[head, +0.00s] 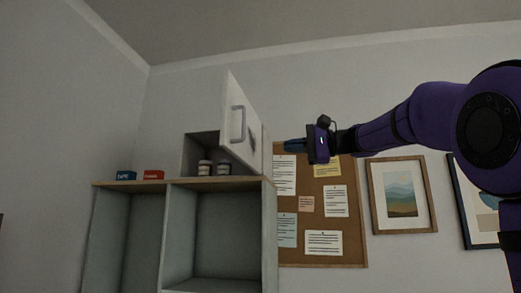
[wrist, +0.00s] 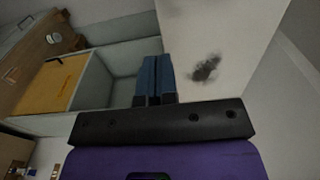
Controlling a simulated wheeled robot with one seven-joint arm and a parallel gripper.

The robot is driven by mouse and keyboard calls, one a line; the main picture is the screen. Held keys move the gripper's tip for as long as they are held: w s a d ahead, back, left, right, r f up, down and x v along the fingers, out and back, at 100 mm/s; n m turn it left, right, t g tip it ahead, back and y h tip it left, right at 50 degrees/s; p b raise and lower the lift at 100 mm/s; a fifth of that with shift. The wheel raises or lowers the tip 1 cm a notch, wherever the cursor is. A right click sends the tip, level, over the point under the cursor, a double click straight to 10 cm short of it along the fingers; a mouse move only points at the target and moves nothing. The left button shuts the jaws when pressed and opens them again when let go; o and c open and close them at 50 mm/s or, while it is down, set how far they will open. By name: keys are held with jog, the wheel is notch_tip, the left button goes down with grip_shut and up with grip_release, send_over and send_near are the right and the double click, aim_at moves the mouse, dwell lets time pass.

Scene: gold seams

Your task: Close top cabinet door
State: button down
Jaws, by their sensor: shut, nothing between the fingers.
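The top cabinet (head: 201,143) sits on the shelf unit, and its dark interior shows. Its white door (head: 238,107) stands open, swung out toward the camera, with a grey handle (head: 236,123) on its face. My gripper (head: 288,145) is to the right of the door, pointing left, with its blue fingers together and empty. In the wrist view the shut fingers (wrist: 154,78) are in front of a pale panel (wrist: 225,28) with a dark smudge, which looks like the door. I cannot tell whether they touch it.
Two jars (head: 205,168) stand at the cabinet opening. A blue box (head: 126,175) and a red box (head: 153,175) stand left on the shelf unit (head: 176,184). A cork board (head: 314,205) and a framed picture (head: 402,195) hang on the right wall. Free air surrounds my gripper.

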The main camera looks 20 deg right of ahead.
aim_at(235, 151)
jog(key=x, duration=1.3)
jog(key=shift+w+a, duration=0.15)
jog(key=shift+a, duration=0.05)
